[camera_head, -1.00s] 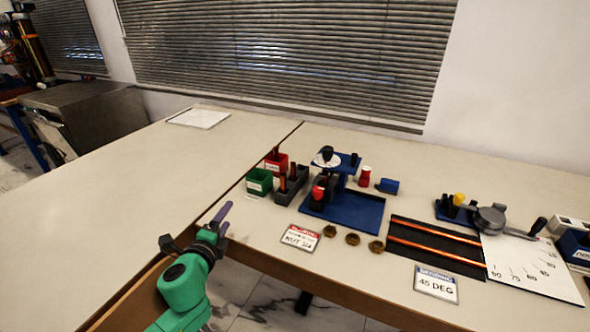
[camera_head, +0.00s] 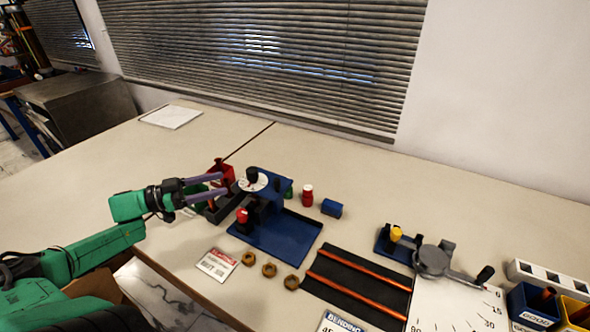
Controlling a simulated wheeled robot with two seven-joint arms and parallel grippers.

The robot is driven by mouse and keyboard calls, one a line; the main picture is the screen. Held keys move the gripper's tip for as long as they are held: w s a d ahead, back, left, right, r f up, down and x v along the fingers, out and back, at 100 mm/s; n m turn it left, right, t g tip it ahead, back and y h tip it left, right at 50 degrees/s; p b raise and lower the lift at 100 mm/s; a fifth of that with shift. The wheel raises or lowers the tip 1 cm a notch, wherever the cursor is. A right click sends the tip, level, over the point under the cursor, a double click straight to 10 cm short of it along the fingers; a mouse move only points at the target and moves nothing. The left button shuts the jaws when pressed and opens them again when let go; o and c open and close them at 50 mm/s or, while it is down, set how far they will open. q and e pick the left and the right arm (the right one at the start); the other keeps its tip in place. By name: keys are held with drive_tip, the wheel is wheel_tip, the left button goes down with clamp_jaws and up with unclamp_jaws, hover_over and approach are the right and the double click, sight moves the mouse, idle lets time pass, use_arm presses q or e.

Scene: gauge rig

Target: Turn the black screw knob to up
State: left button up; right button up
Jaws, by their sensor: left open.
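The black screw knob (camera_head: 252,174) stands on a white round dial (camera_head: 262,184) on top of the blue gauge rig (camera_head: 279,229). Its exact pointing direction is too small to read. My left gripper (camera_head: 225,184) comes in from the left with two purple fingers spread apart and pointing right. The fingertips are just left of the dial and appear apart from the knob. My right gripper is out of view.
A red knob (camera_head: 242,215) sits on the rig's front left. A red-and-white bottle (camera_head: 307,195) and a blue block (camera_head: 331,208) stand right of the rig. Several brass nuts (camera_head: 269,270) and a red-edged label card (camera_head: 217,264) lie in front.

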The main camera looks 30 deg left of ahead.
sight(264, 178)
use_arm(q)
drive_tip(key=b+x, duration=0.7)
drive_tip(key=x, duration=0.5)
drive_tip(key=shift+d+f, duration=0.1)
drive_tip(key=shift+d, duration=0.25)
drive_tip(key=shift+w+d+r+b, duration=0.15)
drive_tip(key=shift+w+r+b, duration=0.1)
drive_tip(key=shift+w+b, duration=0.05)
drive_tip(key=shift+w+r, duration=0.1)
drive_tip(key=shift+r, duration=0.1)
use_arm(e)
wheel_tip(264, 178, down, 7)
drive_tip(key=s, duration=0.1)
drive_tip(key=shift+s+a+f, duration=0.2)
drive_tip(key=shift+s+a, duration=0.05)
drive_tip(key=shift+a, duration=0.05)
